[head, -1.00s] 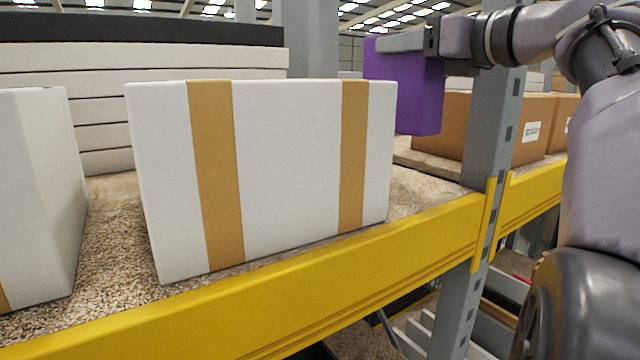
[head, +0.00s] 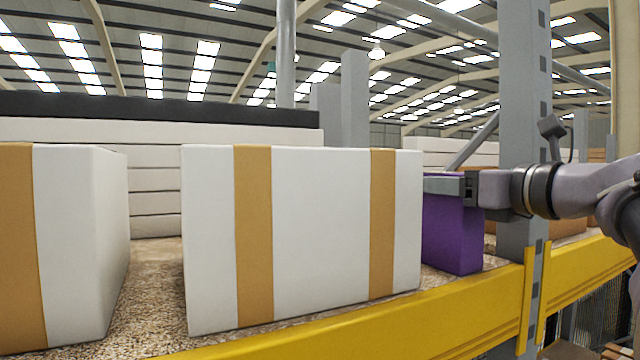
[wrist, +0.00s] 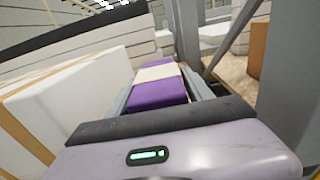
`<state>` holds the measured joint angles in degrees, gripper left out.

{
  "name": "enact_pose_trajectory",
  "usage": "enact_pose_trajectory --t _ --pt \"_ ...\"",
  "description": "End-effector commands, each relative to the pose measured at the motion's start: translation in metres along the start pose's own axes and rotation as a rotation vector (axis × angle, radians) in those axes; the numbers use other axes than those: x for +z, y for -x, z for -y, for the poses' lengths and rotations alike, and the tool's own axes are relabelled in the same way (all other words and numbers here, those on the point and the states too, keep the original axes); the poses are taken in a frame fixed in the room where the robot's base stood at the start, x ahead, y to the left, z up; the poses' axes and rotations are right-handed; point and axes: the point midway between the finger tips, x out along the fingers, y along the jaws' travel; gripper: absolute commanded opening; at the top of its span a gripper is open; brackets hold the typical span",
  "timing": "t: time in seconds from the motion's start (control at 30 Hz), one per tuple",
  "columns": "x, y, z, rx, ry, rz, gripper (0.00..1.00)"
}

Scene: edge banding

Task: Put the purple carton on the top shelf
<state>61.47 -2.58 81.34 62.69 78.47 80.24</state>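The purple carton (head: 452,235) is upright at the right of the white box in the head view, over the shelf (head: 150,262) with the yellow front beam. My gripper (head: 445,185) reaches in from the right and is shut on the upper part of the carton. In the wrist view the carton's purple top with a white band (wrist: 158,74) lies between my two fingers. The carton's bottom is at about shelf height; I cannot tell whether it touches the shelf.
A white box with tan bands (head: 320,235) stands close at the carton's left. Another white box (head: 80,235) is at the far left. Stacked white panels (head: 155,190) lie behind. A grey upright post (head: 525,110) stands just right of the carton. The yellow beam (head: 400,318) runs along the front.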

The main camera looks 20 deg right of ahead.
Motion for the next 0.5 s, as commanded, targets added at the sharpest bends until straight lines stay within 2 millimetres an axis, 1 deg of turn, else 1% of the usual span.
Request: enact_pose_trajectory --t 0.3,0.37,0.43,0.5 --pt "0.001 0.000 0.000 0.000 0.000 0.000 0.72" --pt "0.003 0.000 0.000 0.000 0.000 0.000 0.72" --pt "0.003 0.007 0.001 -0.002 0.001 0.001 0.72" --pt "0.002 0.020 0.001 -0.004 0.000 0.001 0.72"
